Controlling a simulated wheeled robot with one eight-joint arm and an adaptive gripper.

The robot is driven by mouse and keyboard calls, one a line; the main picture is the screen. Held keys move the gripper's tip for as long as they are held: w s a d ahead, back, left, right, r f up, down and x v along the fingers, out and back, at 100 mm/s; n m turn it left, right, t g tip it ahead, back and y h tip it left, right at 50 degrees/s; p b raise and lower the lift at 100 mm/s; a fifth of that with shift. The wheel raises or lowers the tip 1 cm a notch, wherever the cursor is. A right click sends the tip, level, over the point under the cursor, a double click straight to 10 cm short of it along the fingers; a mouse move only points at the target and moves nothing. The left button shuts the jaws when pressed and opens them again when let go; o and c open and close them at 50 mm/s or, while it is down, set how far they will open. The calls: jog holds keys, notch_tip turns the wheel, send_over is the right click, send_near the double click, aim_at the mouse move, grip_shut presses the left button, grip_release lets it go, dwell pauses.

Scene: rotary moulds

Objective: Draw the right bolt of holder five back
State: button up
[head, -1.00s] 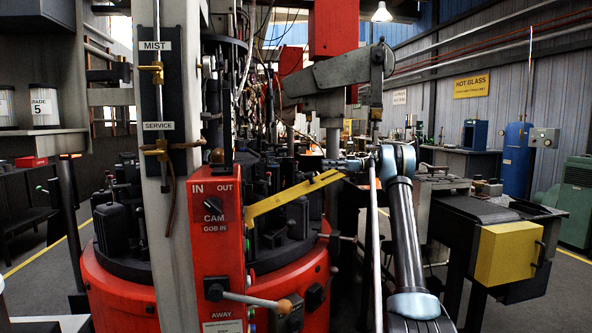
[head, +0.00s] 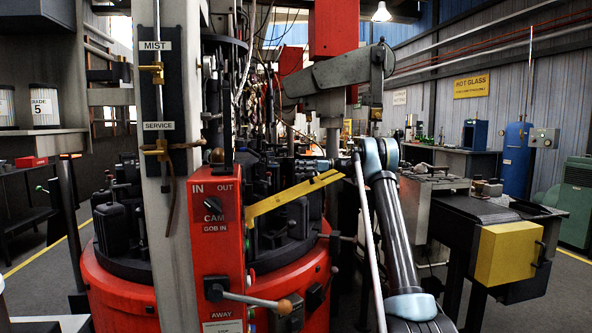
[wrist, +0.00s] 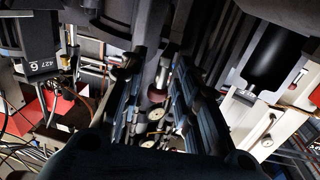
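My gripper (wrist: 155,75) fills the middle of the wrist view, its two dark fingers apart with a gap between them. Beyond and between the fingers are a grey rod (wrist: 165,68) and a small dark red knob (wrist: 157,95); I see no contact with the fingers. I cannot tell whether the knob belongs to a bolt. A dark mould holder (wrist: 40,62), whose label seems to read 427 and 6, hangs at the left. In the head view, my arm reaches left into the dark holders (head: 285,215) on the red rotary machine (head: 118,295). Holder five cannot be picked out.
A yellow bar (head: 290,198) crosses in front of the holders. The red control panel (head: 216,230) and its lever with a wooden knob (head: 283,305) stand nearer. A yellow box (head: 507,254) stands right of my arm.

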jog(key=shift+a, duration=0.2)
grip_shut()
jog(key=shift+w+d, duration=0.3)
jog(key=shift+d, duration=0.55)
jog(key=shift+w+d, duration=0.3)
jog(key=shift+d, duration=0.5)
grip_release()
jog(key=shift+d, duration=0.1)
jog(key=w+d, duration=0.2)
jog(key=d, duration=0.9)
jog(key=shift+d, duration=0.35)
jog(key=shift+f, duration=0.1)
